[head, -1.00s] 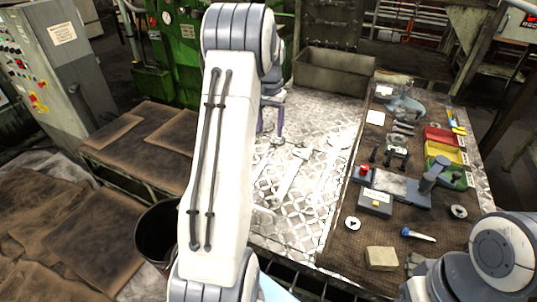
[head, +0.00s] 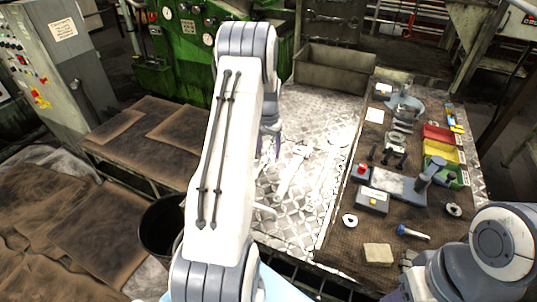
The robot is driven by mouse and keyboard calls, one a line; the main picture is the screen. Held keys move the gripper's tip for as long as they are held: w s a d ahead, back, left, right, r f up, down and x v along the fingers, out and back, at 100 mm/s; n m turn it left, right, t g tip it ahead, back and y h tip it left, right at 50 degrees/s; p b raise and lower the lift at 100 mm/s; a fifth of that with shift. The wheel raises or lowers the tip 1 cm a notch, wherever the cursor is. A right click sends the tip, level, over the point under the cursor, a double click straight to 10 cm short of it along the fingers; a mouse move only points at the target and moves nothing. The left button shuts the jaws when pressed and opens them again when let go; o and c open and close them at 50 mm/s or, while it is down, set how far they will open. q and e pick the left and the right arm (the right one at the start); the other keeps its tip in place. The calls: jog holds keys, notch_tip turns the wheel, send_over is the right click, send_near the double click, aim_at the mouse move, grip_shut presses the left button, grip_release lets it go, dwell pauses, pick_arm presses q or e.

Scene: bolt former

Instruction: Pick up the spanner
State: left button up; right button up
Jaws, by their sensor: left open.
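A pale metal spanner (head: 291,171) lies flat on the bright checker-plate table, its wider head toward the back. Glare makes its outline faint against the plate.
Right of the plate, a brown bench top (head: 335,240) holds a grey box (head: 372,201), a blue-handled tool (head: 412,232), a tan block (head: 378,254) and red, yellow and green bins (head: 443,153). A metal trough (head: 335,70) stands behind. A black bucket (head: 158,235) is at left.

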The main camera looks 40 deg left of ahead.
pick_arm(q)
grip_shut()
jog(key=shift+r, duration=0.1)
dwell(1.2)
